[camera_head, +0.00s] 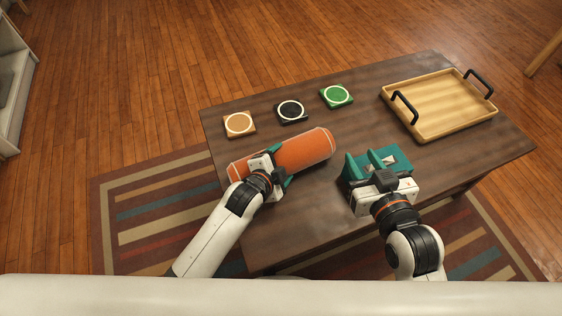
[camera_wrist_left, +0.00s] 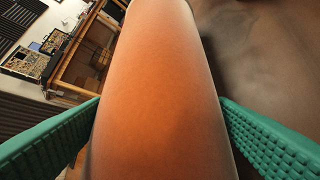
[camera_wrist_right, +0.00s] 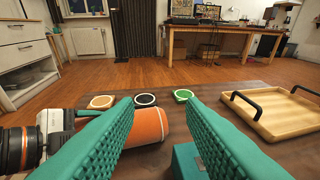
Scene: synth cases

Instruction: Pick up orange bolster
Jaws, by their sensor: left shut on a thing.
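The orange bolster (camera_head: 305,150) is a long cylinder with pale piping at its ends, lying slantwise over the left part of the dark wooden table (camera_head: 330,215). My left gripper (camera_head: 271,169) is shut on the bolster, nearer its left end. In the left wrist view the bolster (camera_wrist_left: 160,90) fills the space between the teal fingers. I cannot tell whether it is clear of the tabletop. My right gripper (camera_head: 364,162) is open and empty, to the right of the bolster. The bolster's right end (camera_wrist_right: 149,127) shows beyond its fingers in the right wrist view.
A teal block (camera_head: 397,159) sits beside my right gripper. Tan (camera_head: 239,123), black (camera_head: 291,110) and green (camera_head: 337,96) coasters with white rings lie along the table's back. A wooden tray (camera_head: 437,104) with black handles is at the right. The table's front middle is clear.

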